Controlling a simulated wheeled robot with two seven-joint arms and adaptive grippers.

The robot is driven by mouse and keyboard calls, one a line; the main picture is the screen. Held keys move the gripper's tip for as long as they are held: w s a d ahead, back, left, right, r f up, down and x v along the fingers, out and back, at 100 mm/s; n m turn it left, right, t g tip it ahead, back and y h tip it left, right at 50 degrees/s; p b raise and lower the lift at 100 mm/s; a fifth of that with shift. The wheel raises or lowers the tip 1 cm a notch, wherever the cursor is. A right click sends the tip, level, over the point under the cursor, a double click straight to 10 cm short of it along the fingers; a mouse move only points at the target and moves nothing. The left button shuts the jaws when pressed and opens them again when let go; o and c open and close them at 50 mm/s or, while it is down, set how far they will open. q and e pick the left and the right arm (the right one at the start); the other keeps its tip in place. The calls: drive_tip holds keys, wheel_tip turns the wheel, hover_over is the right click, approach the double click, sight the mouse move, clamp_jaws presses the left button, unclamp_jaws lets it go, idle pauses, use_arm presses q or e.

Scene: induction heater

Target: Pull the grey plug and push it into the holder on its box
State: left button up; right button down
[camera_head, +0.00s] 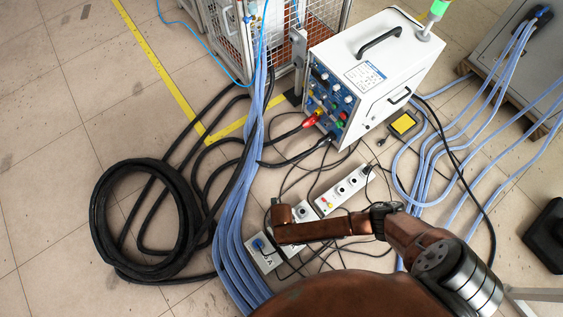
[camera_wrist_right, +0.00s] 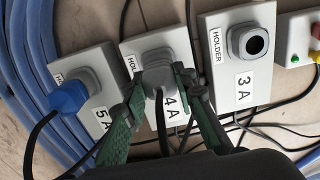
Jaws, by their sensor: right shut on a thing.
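The grey plug (camera_wrist_right: 157,75) is at the round grey holder on the box marked 4A (camera_wrist_right: 170,112), with its black cable running down toward me. The two green fingers of my right gripper (camera_wrist_right: 160,80) are on either side of the plug, shut on it. I cannot tell how deep the plug sits in the holder. In the head view my right arm (camera_head: 330,229) reaches in from the lower right over the row of boxes, covering most of box 4A. My left gripper is not in view.
Box 5A (camera_wrist_right: 100,101) bears a blue plug (camera_wrist_right: 68,98); box 3A (camera_wrist_right: 243,82) has an empty holder. A white power strip (camera_head: 343,190) lies behind. Blue cables (camera_head: 235,215), a black cable coil (camera_head: 100,215) and a white heater unit (camera_head: 375,70) surround the boxes.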

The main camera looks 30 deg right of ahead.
drive_tip(key=shift+f, duration=0.15)
drive_tip(key=c, duration=1.5)
unclamp_jaws()
wheel_tip(320, 180, up, 12)
